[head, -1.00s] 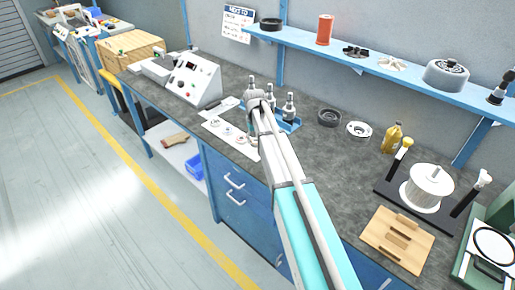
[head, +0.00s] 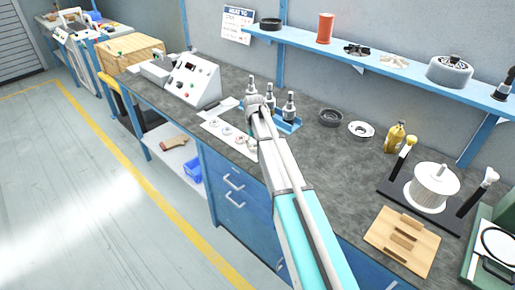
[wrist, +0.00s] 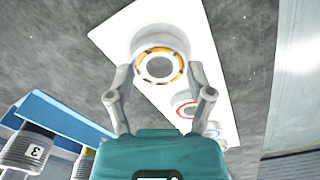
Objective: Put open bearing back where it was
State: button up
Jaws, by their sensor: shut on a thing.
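In the wrist view the open bearing (wrist: 160,49), a pale ring with an orange cage around a grey centre, sits between the fingertips of my gripper (wrist: 161,75). The fingers are shut on its sides. Behind it lies a white card (wrist: 115,33) on the dark bench top; I cannot tell whether the bearing touches the card. A red-ringed bearing (wrist: 186,109) and a blue-ringed bearing (wrist: 212,132) lie on the card, close to the right finger. In the head view the card (head: 213,127) shows left of my wrist, which partly hides the gripper area.
In the head view, a control box (head: 193,82) stands left of the card, and a dark ring (head: 330,117) and a pale flanged disc (head: 361,129) lie to the right.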

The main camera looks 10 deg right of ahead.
jog(key=shift+f, duration=0.3)
jog(key=o, duration=1.2)
jog(key=shift+o, duration=0.2)
jog(key=shift+r, duration=0.15)
notch_tip(320, 180, up, 12)
jog(key=p, duration=1.2)
jog(key=shift+a, duration=0.15)
jog(key=shift+s, duration=0.1)
jog(key=s+d+m, duration=0.1)
jog(key=s+m, duration=0.1)
jog(key=s, duration=2.7)
jog(key=shift+s, duration=0.2)
